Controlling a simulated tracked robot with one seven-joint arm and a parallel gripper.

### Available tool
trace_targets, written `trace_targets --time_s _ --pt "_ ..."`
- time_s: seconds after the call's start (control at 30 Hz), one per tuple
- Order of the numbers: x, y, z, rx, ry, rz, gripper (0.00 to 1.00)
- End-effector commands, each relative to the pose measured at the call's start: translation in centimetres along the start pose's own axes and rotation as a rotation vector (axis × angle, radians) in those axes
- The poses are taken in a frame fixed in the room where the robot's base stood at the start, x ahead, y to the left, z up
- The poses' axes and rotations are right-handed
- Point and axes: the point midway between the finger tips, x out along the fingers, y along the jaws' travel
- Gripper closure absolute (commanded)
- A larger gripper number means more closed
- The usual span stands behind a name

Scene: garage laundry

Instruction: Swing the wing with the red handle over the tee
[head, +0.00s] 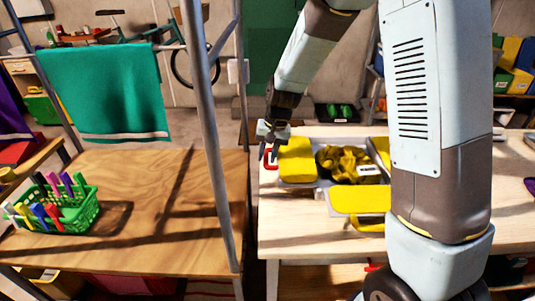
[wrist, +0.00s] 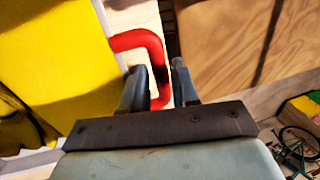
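The folding board (head: 322,190) lies on the right-hand table with yellow wings. Its left wing (head: 297,160) carries a red handle (head: 271,155) at its outer left edge and lies out to the side. The crumpled yellow tee (head: 345,162) lies in the middle of the board. My gripper (head: 268,154) points down at the handle. In the wrist view, the red handle (wrist: 137,38) runs between the two fingers of my gripper (wrist: 159,66). The fingers are apart, with a gap visible on the right side of the handle bar.
Another yellow wing (head: 360,199) lies at the board's front. My arm hides the board's right side.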

Motion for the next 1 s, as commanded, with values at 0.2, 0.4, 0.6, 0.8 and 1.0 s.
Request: trace_targets --time_s 0.2,0.4,0.6,0.8,1.0 --pt "-0.02 0.01 0.0 0.0 0.0 0.0 0.89" --pt "-0.03 0.03 0.0 0.0 0.0 0.0 1.0" --pt "-0.04 0.04 -0.01 0.0 0.0 0.0 1.0" --pt "-0.05 -0.01 -0.02 -0.001 0.0 -0.001 1.0" --pt "-0.28 -0.79 -0.25 -0.013 -0.004 -0.028 1.0"
